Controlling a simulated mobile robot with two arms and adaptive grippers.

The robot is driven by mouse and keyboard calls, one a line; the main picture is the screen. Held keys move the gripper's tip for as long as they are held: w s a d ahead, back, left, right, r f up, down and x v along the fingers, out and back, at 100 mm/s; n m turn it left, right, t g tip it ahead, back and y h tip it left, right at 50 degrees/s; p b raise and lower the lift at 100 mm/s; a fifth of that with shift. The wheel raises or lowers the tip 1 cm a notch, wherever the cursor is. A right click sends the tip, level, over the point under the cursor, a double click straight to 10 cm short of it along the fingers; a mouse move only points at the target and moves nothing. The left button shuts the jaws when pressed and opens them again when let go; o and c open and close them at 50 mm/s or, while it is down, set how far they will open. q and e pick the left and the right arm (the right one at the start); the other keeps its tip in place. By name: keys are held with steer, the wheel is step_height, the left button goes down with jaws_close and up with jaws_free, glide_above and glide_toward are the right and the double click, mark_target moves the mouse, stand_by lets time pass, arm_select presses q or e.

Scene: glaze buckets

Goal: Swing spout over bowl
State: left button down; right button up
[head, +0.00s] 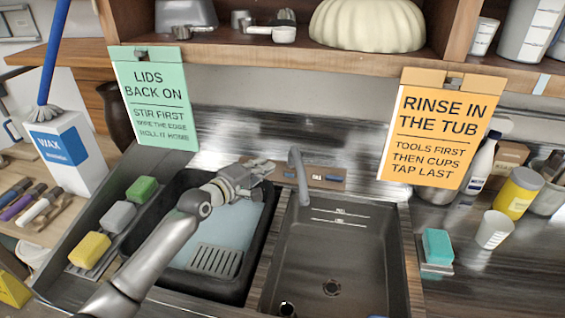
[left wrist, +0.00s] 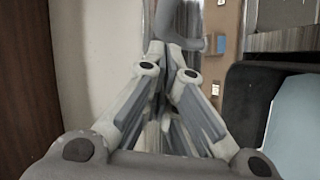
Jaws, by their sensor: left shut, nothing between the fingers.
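The grey spout (head: 299,180) rises at the back of the sink, by the divider between two bowls. In the head view it hangs along the left back edge of the right bowl (head: 385,262), which is dark and empty. The left bowl holds a black tub (head: 183,185) with pale blue water. My left gripper (head: 267,166) is shut and empty, just left of the spout, above the back of the tub. In the left wrist view a grey curved part of the spout (left wrist: 188,30) is just beyond the fingertips (left wrist: 170,55); contact cannot be told. My right gripper is not in view.
A wooden strip (head: 325,184) with blue markers runs behind the right bowl. Sponges (head: 118,217) lie left of the tub. A teal sponge (head: 437,246) and a white cup (head: 493,230) stand at the right. Two signs (head: 155,100) (head: 437,130) hang from the shelf above.

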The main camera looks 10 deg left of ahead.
mark_target(298, 164)
arm_select(q)
steer(key=w+d+p, duration=0.1)
steer(key=d, duration=0.1)
steer(key=w+d+p, duration=0.1)
steer(key=d, duration=0.2)
steer(key=w+d+f+p, duration=0.1)
steer(key=d, duration=0.2)
steer(key=shift+w, duration=0.35)
steer(key=shift+w+d, duration=0.1)
steer(key=shift+d, duration=0.25)
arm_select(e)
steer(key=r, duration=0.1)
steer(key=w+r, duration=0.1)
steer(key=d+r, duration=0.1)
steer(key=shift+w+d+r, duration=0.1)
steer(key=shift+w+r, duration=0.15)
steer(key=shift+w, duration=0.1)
arm_select(q)
steer(key=shift+a, duration=0.1)
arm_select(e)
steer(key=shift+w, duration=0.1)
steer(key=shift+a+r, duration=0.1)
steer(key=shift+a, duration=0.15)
